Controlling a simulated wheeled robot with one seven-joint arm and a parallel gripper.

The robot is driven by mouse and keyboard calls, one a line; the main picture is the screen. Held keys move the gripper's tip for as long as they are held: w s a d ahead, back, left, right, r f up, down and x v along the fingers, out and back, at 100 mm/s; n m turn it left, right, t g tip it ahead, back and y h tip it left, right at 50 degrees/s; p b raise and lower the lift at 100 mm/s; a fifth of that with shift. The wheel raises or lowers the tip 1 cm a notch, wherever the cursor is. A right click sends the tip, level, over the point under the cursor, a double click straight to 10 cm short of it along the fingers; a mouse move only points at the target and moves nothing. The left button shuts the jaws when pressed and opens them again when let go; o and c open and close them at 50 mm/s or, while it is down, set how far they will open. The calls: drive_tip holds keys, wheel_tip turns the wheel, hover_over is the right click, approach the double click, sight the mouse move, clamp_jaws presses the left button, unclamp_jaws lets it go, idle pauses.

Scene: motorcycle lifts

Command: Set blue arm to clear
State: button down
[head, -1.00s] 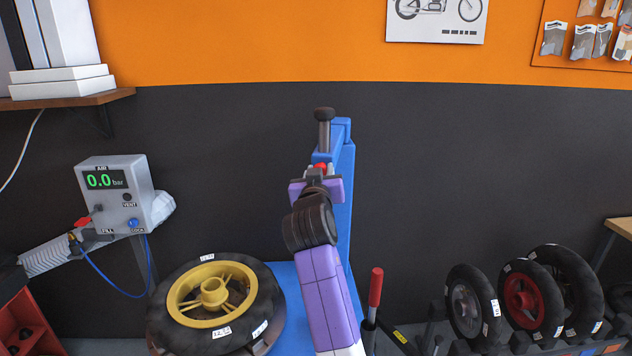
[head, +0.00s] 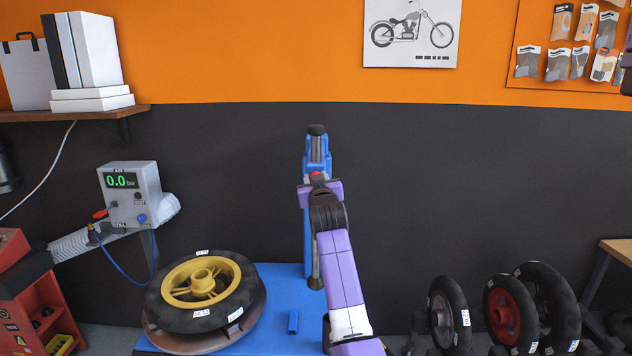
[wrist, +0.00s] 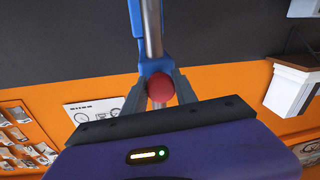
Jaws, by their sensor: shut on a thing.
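The blue arm (head: 310,160) stands at the middle of the head view, on top of a blue post. It carries a steel rod with a black cap (head: 317,130). A red ball knob (head: 316,174) sits on it below the cap. My gripper (head: 318,178) is shut on the red knob. In the wrist view the two grey fingers close on both sides of the red knob (wrist: 161,87). The blue arm (wrist: 135,15) and the steel rod (wrist: 151,30) show just beyond it. My own forearm hides part of the post.
A tyre on a yellow rim (head: 203,285) lies on the blue machine bed (head: 275,290), left of the arm. An air box (head: 130,195) reading 0.0 bar is at the left. Several wheels (head: 505,310) stand at the lower right. The dark wall behind is bare.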

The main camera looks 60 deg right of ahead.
drive_tip(key=shift+s+d, duration=0.35)
drive_tip(key=shift+s, duration=0.05)
drive_tip(key=c, duration=1)
unclamp_jaws()
drive_tip(key=shift+s, duration=0.1)
drive_tip(key=shift+a, duration=0.15)
drive_tip(key=shift+a, duration=0.2)
drive_tip(key=b+v, duration=0.2)
drive_tip(key=v, duration=0.5)
drive_tip(key=shift+s, duration=0.1)
